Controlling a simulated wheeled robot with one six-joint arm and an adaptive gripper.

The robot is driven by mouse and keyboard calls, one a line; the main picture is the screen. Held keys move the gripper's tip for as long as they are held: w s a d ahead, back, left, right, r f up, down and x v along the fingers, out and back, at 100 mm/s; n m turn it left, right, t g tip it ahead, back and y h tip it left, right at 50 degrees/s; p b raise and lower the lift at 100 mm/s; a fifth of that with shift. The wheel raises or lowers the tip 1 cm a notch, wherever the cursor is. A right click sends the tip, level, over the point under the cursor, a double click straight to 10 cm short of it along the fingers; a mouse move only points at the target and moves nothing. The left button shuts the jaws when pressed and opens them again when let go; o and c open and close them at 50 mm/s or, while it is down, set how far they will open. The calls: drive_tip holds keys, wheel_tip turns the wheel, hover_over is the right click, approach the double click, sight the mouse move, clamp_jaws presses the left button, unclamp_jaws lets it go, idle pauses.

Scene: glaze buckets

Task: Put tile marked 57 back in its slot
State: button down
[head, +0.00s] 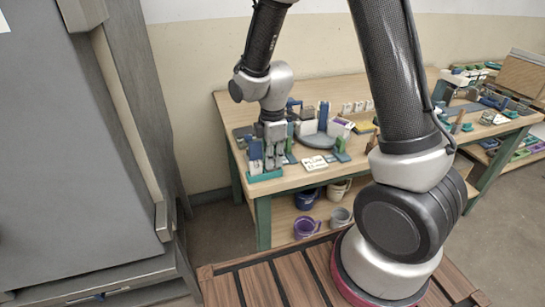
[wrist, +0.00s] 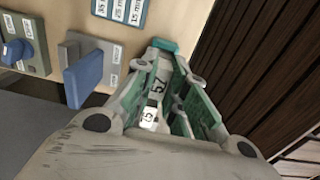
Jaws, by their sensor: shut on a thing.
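My gripper (head: 274,158) is low over the near left corner of the wooden table, beside a teal base (head: 265,176) with a blue upright piece on it. In the wrist view my gripper (wrist: 166,88) has its two green-lined fingers closed on a pale tile marked 57 (wrist: 157,86). A small white label also shows on the tile, nearer my palm. A teal piece (wrist: 165,45) lies at the fingertips; I cannot tell whether the tile touches it. The tile's slot cannot be made out, and the fingers hide the tile's edges.
A grey plate with a blue upright (wrist: 82,78) stands left of my fingers in the wrist view. A round grey turntable (head: 316,140) and a white labelled card (head: 314,163) are to the right. Buckets (head: 306,227) stand on the shelf below.

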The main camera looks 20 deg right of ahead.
drive_tip(key=shift+f, duration=0.25)
idle(0.4)
drive_tip(key=c, duration=1.4)
unclamp_jaws()
drive_tip(key=shift+o, duration=0.2)
drive_tip(key=shift+r, duration=3.5)
